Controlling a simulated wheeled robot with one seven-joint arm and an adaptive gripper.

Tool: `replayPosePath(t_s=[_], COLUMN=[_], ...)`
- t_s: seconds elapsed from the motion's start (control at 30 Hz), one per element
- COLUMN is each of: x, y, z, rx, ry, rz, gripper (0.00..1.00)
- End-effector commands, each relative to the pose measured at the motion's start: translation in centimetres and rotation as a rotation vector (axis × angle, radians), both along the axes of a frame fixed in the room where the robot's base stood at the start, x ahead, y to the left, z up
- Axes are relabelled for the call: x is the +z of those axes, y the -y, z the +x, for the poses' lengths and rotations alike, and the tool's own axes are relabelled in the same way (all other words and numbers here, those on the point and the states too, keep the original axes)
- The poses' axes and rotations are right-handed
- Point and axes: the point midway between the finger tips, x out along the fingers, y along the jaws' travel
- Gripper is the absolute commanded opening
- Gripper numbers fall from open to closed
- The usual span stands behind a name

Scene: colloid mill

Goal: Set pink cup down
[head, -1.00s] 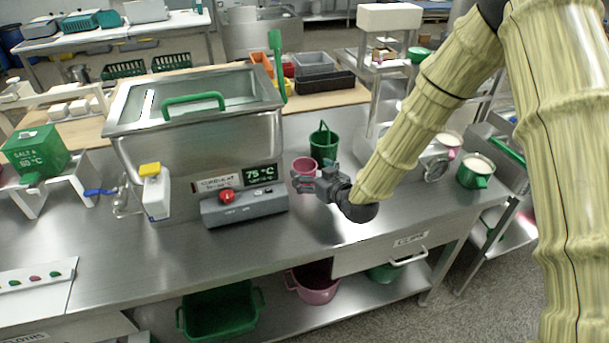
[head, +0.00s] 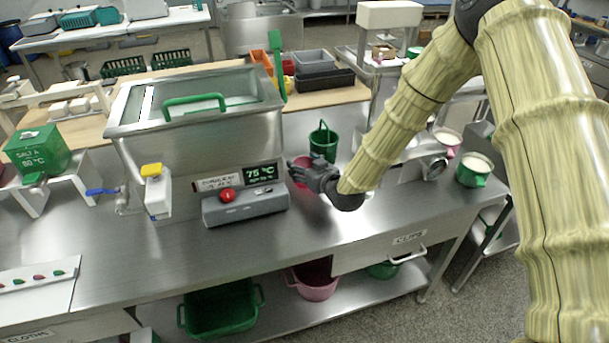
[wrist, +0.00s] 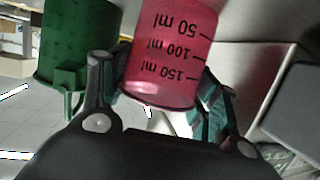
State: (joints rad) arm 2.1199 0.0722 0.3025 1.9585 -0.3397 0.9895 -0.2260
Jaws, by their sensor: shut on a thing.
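The pink cup (head: 300,169) is mostly hidden behind my gripper in the head view. In the wrist view the pink cup (wrist: 172,60) is translucent, with black marks for 50, 100 and 150 ml, and sits between the two fingers. My gripper (head: 312,174) is shut on the pink cup, over the steel counter (head: 330,235) right of the control box. My gripper's fingers (wrist: 155,95) also show in the wrist view. I cannot tell whether the cup's base touches the counter.
A green bucket (head: 323,142) stands just behind the cup and fills the left of the wrist view (wrist: 78,40). The control box (head: 245,204) reading 75 °C and the steel tank (head: 205,150) are to the left. The counter's front right is clear.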

Motion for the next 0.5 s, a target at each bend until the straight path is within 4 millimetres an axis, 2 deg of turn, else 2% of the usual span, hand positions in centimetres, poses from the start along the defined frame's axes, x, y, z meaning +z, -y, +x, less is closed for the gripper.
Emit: replayPosePath(t_s=[0.03,0.07,0.5], x=[-0.01,-0.01,0.41], y=[0.01,0.01,0.02], z=[-0.01,-0.01,0.0], rx=[0.0,0.0,0.0], ry=[0.0,0.0,0.0], rz=[0.0,0.0,0.0], gripper=[0.36,0.32,0.32])
